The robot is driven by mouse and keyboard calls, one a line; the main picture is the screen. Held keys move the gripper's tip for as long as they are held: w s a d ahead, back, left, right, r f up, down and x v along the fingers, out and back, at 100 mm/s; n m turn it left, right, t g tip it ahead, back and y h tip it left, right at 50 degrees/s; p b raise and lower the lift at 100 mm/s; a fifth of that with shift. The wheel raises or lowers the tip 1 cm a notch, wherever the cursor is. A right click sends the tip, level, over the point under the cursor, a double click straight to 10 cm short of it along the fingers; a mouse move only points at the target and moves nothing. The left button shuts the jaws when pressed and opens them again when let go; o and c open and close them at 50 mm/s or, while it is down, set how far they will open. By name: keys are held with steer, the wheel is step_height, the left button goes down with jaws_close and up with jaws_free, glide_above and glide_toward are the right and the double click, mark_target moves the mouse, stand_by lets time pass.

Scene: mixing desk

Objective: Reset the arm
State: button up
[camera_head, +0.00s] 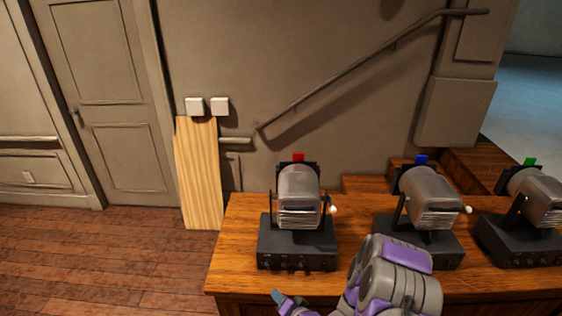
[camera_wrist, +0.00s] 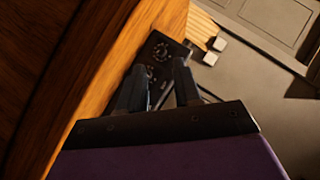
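My arm, grey and purple, rises at the bottom of the head view, in front of the desk. My gripper (camera_wrist: 161,72) shows two dark fingers in the wrist view, apart, with nothing seen between them but the background. In the head view only a small bluish tip (camera_head: 278,296) shows at the lower edge, by the desk's front. The wooden desk (camera_head: 235,250) carries a left mixer with a red marker (camera_head: 298,197), a middle one with a blue marker (camera_head: 430,195) and a right one with a green marker (camera_head: 538,197). My arm partly covers the middle mixer's base.
The left mixer's dark base with knobs (camera_wrist: 158,50) lies beyond the fingers in the wrist view. A pale wooden board (camera_head: 200,175) leans at the wall under two white boxes (camera_head: 207,106). The floor (camera_head: 100,255) left of the desk is clear. A handrail (camera_head: 350,72) crosses the wall.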

steer(key=s+d+r+n+g+h+b, duration=0.1)
steer(key=s+d+r+n+g+h, duration=0.25)
steer(key=s+d+r, duration=0.35)
steer(key=s+d+r+n+g+h, duration=0.2)
steer(key=s+d+r+g, duration=0.3)
steer(key=r, duration=0.4)
steer(key=s+r+g, duration=0.1)
steer(key=s+r, duration=0.3)
steer(key=s, duration=0.4)
steer(key=s+d+r+g+b, duration=0.1)
steer(key=s+r+g, duration=0.1)
steer(key=s+r, duration=0.2)
steer(key=s+r+g, duration=0.1)
steer(key=s+r, duration=0.3)
steer(key=s, duration=0.7)
steer(key=shift+s+d+r+h, duration=0.3)
steer(key=shift+s+d+h, duration=0.05)
steer(key=shift+h, duration=0.1)
steer(key=shift+o, duration=0.4)
steer(key=shift+g, duration=0.25)
